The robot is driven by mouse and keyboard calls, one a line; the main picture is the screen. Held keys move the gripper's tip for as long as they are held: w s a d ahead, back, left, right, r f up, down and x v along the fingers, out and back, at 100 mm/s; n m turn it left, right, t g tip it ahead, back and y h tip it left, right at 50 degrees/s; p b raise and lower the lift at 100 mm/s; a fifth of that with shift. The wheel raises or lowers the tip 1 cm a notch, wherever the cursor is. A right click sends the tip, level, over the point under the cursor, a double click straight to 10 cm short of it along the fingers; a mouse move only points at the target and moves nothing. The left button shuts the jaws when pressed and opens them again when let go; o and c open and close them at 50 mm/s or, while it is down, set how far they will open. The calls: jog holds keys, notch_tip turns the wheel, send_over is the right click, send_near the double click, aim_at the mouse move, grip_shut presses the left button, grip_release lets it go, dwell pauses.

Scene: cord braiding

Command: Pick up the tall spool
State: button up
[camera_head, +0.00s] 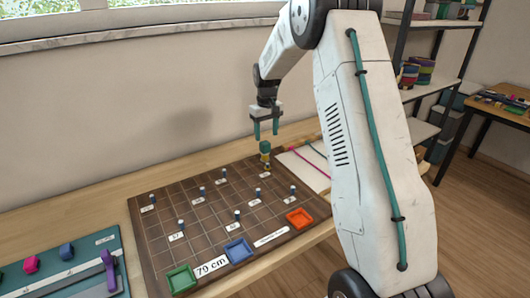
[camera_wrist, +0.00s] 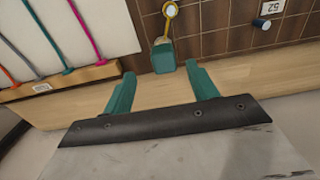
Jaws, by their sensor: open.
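A tall teal and yellow spool (camera_head: 265,149) stands at the far edge of the brown gridded board, near its back right corner. In the wrist view the spool (camera_wrist: 163,55) shows a teal block and a yellow part with a pale round end. My gripper (camera_head: 266,131) is open and points down just above the spool. In the wrist view its two teal fingers (camera_wrist: 161,84) are spread apart, with the spool beyond their tips and roughly between them. Nothing is held.
The brown board (camera_head: 160,245) carries several small pegs with labels. Green (camera_head: 181,279), blue (camera_head: 238,250) and orange (camera_head: 299,218) trays line its front. A pale panel with coloured cords (camera_head: 300,172) lies right of the spool. A teal board (camera_head: 75,275) is at left.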

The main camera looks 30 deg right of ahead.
aim_at(265, 143)
jog(key=f, duration=0.7)
jog(key=shift+w+a, duration=0.15)
jog(key=shift+a, duration=0.15)
jog(key=c, duration=1.1)
